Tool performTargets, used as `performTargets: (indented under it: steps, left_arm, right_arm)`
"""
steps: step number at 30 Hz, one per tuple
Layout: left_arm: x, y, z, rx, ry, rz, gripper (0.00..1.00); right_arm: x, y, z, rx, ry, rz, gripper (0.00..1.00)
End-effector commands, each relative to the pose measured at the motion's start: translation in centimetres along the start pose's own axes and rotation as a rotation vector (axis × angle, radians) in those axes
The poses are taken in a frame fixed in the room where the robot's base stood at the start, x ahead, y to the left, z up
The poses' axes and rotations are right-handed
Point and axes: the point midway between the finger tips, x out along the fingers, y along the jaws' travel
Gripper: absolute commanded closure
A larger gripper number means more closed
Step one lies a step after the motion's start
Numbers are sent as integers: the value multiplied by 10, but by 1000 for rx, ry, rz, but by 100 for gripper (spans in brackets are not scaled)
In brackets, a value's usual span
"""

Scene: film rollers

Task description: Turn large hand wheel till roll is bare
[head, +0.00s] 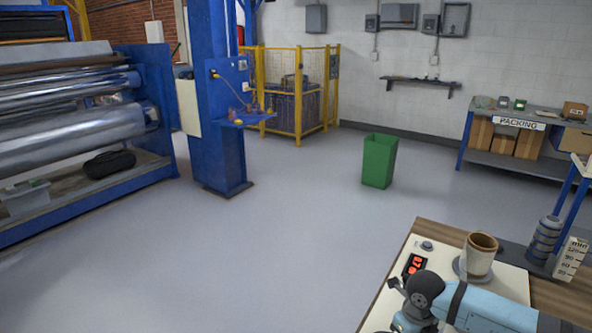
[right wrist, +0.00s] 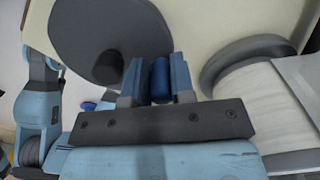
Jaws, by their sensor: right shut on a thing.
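My right gripper (right wrist: 156,64) is shut on an upright dark blue grip (right wrist: 160,82), with one finger on each side of it. A large dark grey disc (right wrist: 90,30), which looks like the large hand wheel, lies just beyond and to the left of the fingers. How the grip joins it is hidden. A pale rounded body (right wrist: 262,105) with a grey rim (right wrist: 240,60) is at the right; I cannot tell whether it is the roll. In the head view, a brown and cream hollow core (head: 481,256) stands on the bench. My left gripper is out of view.
The wooden bench (head: 440,231) carries a cream panel and a red-lit display (head: 414,265). Grey stacked discs (head: 545,238) stand at its right. A green bin (head: 379,161), a blue roller machine (head: 157,100) and a packing table (head: 497,163) are farther off. The floor between is clear.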

Motion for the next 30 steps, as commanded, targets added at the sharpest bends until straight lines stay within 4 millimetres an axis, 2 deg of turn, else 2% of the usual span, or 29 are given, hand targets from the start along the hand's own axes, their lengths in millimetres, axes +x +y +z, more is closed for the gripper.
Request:
performTargets:
  steps: [11,20,30]
  left_arm:
    - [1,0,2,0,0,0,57]
    - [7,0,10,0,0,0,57]
    - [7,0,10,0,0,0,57]
  right_arm:
    - [0,0,4,-1,-1,2,88]
    - [-1,0,24,-2,-4,3,88]
    - [-1,1,25,-3,-1,4,88]
